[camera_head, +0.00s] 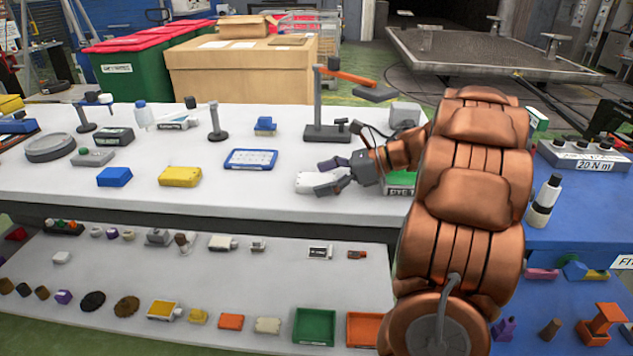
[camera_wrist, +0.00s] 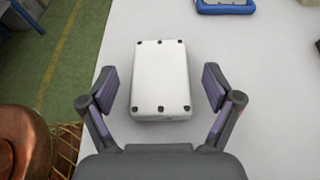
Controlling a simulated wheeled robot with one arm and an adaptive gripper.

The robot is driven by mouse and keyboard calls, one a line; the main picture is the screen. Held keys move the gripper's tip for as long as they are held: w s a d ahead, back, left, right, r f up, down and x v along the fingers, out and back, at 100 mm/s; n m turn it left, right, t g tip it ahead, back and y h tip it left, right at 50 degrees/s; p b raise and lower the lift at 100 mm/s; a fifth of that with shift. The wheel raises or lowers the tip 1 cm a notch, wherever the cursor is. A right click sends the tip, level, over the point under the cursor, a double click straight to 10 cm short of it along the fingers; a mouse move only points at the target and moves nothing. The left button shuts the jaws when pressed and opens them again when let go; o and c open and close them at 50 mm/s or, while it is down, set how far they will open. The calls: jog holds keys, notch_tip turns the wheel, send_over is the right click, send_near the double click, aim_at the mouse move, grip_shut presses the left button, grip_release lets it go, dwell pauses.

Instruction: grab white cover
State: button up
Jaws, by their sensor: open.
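The white cover (camera_wrist: 161,82) is a flat, rounded rectangular plate with several dark screw holes along two edges. It lies on the white table top near the table's front edge. In the head view the white cover (camera_head: 318,182) sits just left of my gripper (camera_head: 335,178). In the wrist view my gripper (camera_wrist: 160,97) is open, with one finger on each side of the cover's near part. I see gaps between both fingers and the cover. I cannot tell how high the fingertips are above the table.
A blue-framed tray (camera_head: 251,160) lies left of the cover, with a yellow box (camera_head: 180,176) and a blue box (camera_head: 114,176) further left. A green box (camera_head: 400,180) lies partly behind my arm. A grey stand (camera_head: 326,132) rises behind the cover.

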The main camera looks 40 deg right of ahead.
jog(key=shift+w+a+f, duration=0.1)
jog(key=shift+c, duration=0.2)
jog(key=c, duration=1.5)
jog(key=shift+o, duration=0.2)
